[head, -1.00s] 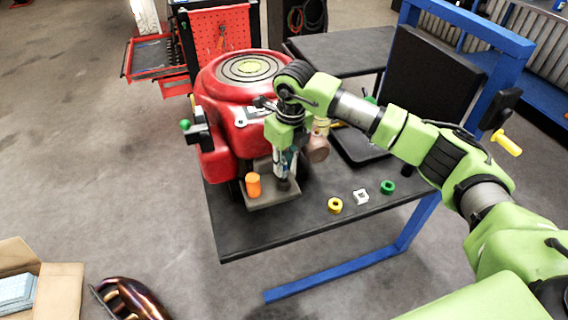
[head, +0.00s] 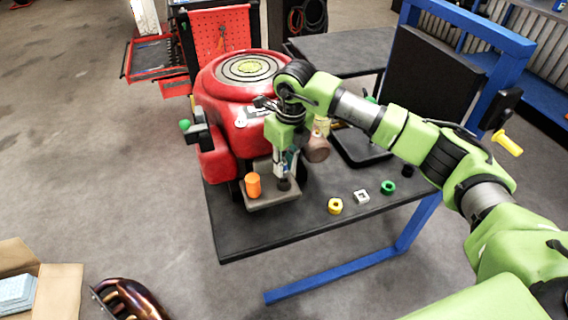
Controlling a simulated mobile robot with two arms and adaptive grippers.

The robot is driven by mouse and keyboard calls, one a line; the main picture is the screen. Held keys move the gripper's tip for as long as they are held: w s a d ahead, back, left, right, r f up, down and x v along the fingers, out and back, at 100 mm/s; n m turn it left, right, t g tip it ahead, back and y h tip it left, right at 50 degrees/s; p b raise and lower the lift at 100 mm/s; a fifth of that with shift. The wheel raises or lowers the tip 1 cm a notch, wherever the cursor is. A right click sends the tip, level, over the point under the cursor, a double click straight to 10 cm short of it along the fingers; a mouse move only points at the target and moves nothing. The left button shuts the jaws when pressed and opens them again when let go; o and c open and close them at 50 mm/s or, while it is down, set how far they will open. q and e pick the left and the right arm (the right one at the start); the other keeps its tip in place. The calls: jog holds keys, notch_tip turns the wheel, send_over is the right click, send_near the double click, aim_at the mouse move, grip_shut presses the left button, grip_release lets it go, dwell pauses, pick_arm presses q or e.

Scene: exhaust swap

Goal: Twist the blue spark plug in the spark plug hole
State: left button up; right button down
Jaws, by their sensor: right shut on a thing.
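My right gripper (head: 283,183) points down at the front of the red engine (head: 222,90), over the grey block (head: 262,203) that sticks out from it. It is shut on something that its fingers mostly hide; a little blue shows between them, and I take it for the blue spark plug. The spark plug hole is hidden under the fingertips, so I cannot tell how deep the plug sits. An orange cylinder (head: 253,185) stands upright on the same block, left of the gripper. My left gripper is not in view.
On the dark table (head: 300,222) lie a yellow ring (head: 335,206), a silver square nut (head: 362,197) and a green ring (head: 388,187), right of the gripper. A brown round part (head: 317,149) sits close behind the gripper. A cardboard box (head: 58,290) stands at the lower left.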

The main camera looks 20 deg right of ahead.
aim_at(288, 184)
jog(key=shift+f+b, duration=1.2)
jog(key=shift+f, duration=0.2)
jog(key=c, duration=1.8)
grip_release()
jog(key=r, duration=0.4)
jog(key=s+r, duration=0.1)
jog(key=r, duration=0.7)
jog(key=shift+s+d, duration=0.15)
jog(key=shift+d, duration=0.15)
